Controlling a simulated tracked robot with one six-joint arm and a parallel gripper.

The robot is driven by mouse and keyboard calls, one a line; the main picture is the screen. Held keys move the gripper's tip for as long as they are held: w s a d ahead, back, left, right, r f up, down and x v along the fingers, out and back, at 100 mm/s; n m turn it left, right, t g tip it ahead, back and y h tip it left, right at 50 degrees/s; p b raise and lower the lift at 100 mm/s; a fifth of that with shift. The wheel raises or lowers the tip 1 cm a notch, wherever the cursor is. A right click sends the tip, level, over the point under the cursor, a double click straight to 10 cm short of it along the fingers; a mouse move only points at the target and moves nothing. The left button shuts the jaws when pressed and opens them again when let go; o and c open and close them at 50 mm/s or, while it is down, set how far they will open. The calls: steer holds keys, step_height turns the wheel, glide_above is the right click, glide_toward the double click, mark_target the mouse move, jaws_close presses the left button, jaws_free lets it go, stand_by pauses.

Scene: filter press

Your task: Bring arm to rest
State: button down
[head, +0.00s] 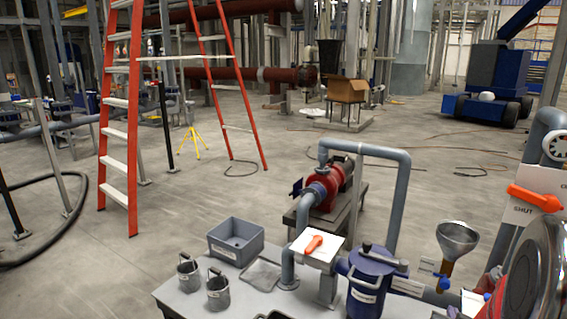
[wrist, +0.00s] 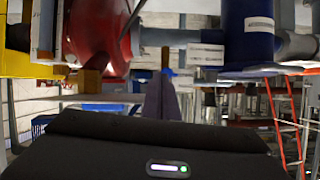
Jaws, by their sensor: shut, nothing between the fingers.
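My gripper (wrist: 155,130) shows as a dark body with a small lit strip along the bottom of the wrist view. It is shut and empty. My arm does not show in the head view. The wrist view is upside down. Past the gripper it shows a blue vessel (wrist: 247,30), a red round body (wrist: 95,30) with a metal rim, and a grey funnel (wrist: 160,100) on a brown stem. Nothing is seen touching the gripper.
A grey bench (head: 190,295) holds a grey bin (head: 236,240), two small pails, the blue vessel (head: 372,285) and pipes. The funnel (head: 457,238) and a round metal cover (head: 535,285) stand at right. A red ladder (head: 118,130) stands at left; open floor lies behind.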

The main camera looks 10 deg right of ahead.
steer(key=s+a+f+n+g+y, duration=0.2)
steer(key=s+a+g+y, duration=0.4)
steer(key=a, duration=0.7)
steer(key=s+a+r+n+y, duration=0.1)
steer(key=s+a+r+n, duration=0.2)
steer(key=a+r, duration=0.5)
steer(key=s+a+r+n+t, duration=0.1)
steer(key=s+a+r+n, duration=0.2)
steer(key=a, duration=1)
step_height(320, 180, up, 5)
steer(key=s, duration=0.2)
steer(key=shift+s+a+n+y, duration=0.35)
steer(key=shift+s+n+y, duration=0.05)
steer(key=shift+d, duration=0.1)
